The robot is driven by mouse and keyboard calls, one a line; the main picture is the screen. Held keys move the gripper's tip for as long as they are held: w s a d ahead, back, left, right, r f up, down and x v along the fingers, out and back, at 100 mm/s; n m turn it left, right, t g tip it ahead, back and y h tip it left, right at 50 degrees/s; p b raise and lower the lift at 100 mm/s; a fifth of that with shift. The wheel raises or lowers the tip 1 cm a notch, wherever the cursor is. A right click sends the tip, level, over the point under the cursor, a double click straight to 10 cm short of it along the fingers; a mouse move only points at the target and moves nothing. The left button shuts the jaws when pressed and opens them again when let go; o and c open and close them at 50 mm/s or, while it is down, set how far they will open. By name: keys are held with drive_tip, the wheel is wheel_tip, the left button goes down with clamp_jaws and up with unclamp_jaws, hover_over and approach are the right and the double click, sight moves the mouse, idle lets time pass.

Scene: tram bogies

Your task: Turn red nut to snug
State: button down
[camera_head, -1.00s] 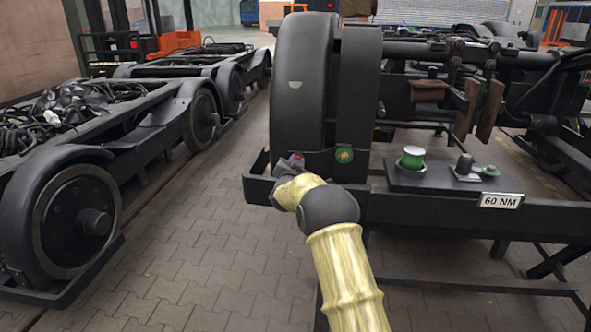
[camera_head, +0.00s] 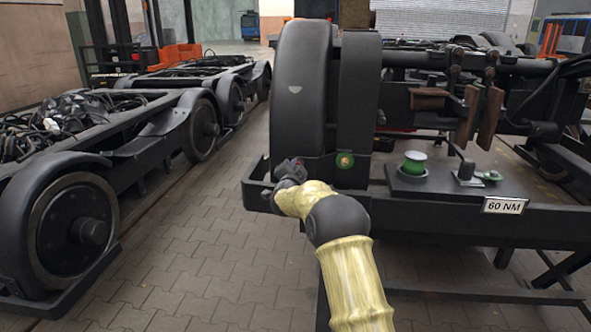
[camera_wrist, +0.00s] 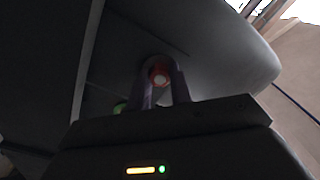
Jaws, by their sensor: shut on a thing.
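The red nut (camera_wrist: 159,75) shows in the wrist view as a red ring with a pale centre, between the two fingers of my gripper (camera_wrist: 160,88). The fingers are shut on it from either side, against a dark bogie part. In the head view my gripper (camera_head: 289,170) is at the lower front of the large dark wheel cover (camera_head: 301,90). The red nut is hidden there behind my gripper and wrist.
Another bogie (camera_head: 75,215) stands left, across open paving.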

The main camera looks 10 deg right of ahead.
drive_tip(key=c, duration=1.3)
unclamp_jaws()
drive_tip(key=shift+o, duration=0.2)
drive_tip(key=shift+s+a, duration=0.1)
drive_tip(key=v, duration=1.7)
